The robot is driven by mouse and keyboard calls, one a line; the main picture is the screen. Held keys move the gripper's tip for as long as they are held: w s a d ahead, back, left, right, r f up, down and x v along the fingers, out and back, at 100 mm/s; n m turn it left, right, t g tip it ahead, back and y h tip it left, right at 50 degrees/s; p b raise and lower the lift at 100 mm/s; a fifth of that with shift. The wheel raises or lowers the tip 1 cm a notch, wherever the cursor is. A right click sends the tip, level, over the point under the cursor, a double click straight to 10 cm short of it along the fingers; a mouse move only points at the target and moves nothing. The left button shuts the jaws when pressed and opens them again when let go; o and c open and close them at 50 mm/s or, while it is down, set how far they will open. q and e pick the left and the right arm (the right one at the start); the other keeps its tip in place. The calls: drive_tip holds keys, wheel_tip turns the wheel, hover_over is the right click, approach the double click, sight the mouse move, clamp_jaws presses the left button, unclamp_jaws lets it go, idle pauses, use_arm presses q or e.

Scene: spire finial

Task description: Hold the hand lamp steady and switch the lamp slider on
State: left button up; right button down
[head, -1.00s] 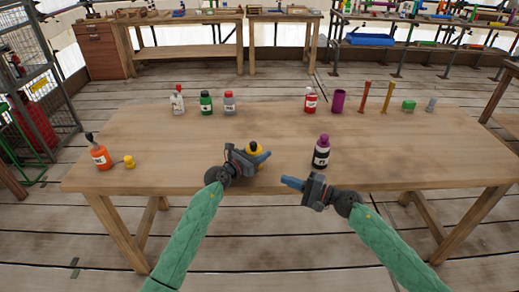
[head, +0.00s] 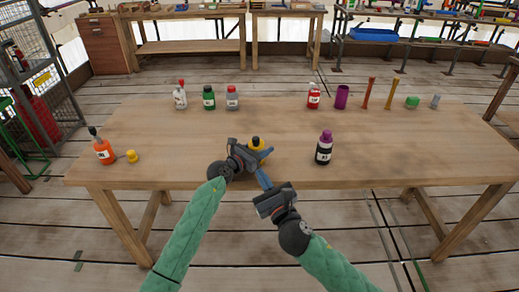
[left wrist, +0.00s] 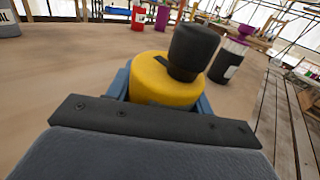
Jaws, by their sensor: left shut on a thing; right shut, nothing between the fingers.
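The hand lamp (head: 256,142), a yellow body with a black knob-like top, stands on the table near its front edge. It also shows in the left wrist view (left wrist: 165,82), where blue fingers flank its yellow body. My left gripper (head: 262,152) is shut on it. My right gripper (head: 262,178) is shut and empty. Its blue fingertips are just in front of the lamp, close to the left gripper's fingers. I cannot tell whether they touch. The slider on the lamp cannot be made out.
On the wooden table (head: 400,150), a black bottle with purple cap (head: 324,148) stands right of the lamp. An orange bottle (head: 104,152) and a small yellow item (head: 132,156) are at the left. Several bottles, a purple cup (head: 341,97) and sticks line the back. The table's right front is clear.

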sight(259, 142)
use_arm(q)
drive_tip(key=shift+f, duration=0.1)
use_arm(e)
drive_tip(key=w+m+h, duration=0.1)
drive_tip(key=w, duration=0.3)
drive_tip(key=w+f+m+h, duration=0.1)
drive_tip(key=w, duration=0.4)
drive_tip(key=w+m+h, duration=0.1)
drive_tip(key=w+m, duration=0.1)
drive_tip(key=w, duration=0.3)
drive_tip(key=shift+w+a+f+h, duration=0.1)
drive_tip(key=shift+a+f+h, duration=0.2)
drive_tip(key=shift+a, duration=0.05)
drive_tip(key=shift+w, duration=0.3)
drive_tip(key=shift+w, duration=1.45)
drive_tip(key=v, duration=1.4)
drive_tip(key=shift+r, duration=0.15)
